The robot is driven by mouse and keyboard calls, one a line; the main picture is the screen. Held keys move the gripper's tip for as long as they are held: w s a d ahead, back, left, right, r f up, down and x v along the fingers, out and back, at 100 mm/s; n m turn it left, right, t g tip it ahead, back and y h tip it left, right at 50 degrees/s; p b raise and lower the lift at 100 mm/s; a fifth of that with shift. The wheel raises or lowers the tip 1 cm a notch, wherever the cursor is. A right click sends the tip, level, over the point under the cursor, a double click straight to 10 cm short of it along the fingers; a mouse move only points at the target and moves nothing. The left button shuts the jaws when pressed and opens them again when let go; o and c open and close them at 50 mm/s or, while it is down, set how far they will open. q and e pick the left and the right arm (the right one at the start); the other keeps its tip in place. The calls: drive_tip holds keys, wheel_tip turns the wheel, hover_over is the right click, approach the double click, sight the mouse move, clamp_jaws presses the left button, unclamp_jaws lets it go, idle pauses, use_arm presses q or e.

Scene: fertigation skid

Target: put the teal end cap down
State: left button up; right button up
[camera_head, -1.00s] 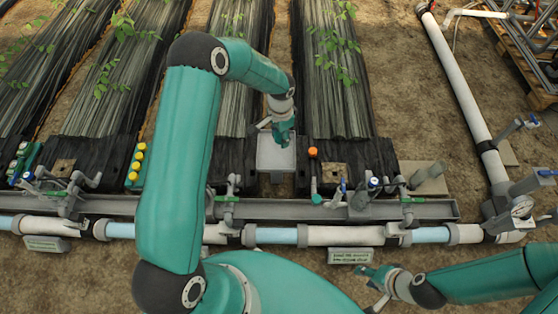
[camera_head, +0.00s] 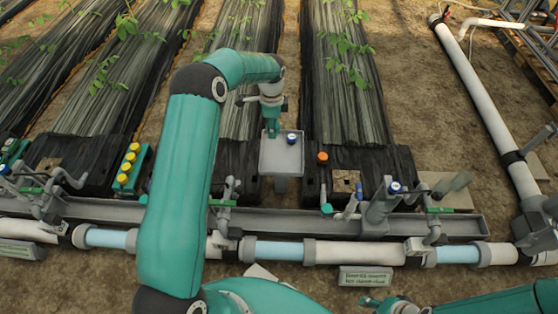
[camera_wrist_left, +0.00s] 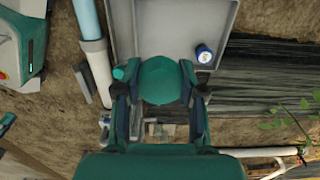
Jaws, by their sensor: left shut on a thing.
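My left gripper (camera_head: 271,131) is at the back left edge of a grey tray (camera_head: 281,158). In the left wrist view the gripper (camera_wrist_left: 160,98) is shut on the teal end cap (camera_wrist_left: 160,80), which sits between its two fingers. The cap overlaps the edge of the tray (camera_wrist_left: 165,35) in that view; I cannot tell how high it is above it. In the head view the cap cannot be told apart from the teal fingers. My right gripper (camera_head: 373,302) is low at the bottom edge, partly cut off, and its fingers are too small to read.
A blue-topped cap (camera_head: 291,138) stands in the tray, right of my left gripper. An orange-topped piece (camera_head: 322,157) is right of the tray. A grey channel (camera_head: 300,220) and pipe run in front, with valves. A block with yellow knobs (camera_head: 131,168) is left.

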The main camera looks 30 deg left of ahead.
sight(274, 163)
use_arm(q)
wheel_tip(274, 163, down, 17)
drive_tip(key=b, duration=0.4)
drive_tip(key=shift+f+b, duration=0.65)
drive_tip(key=shift+b, duration=0.2)
drive_tip(key=o, duration=1.1)
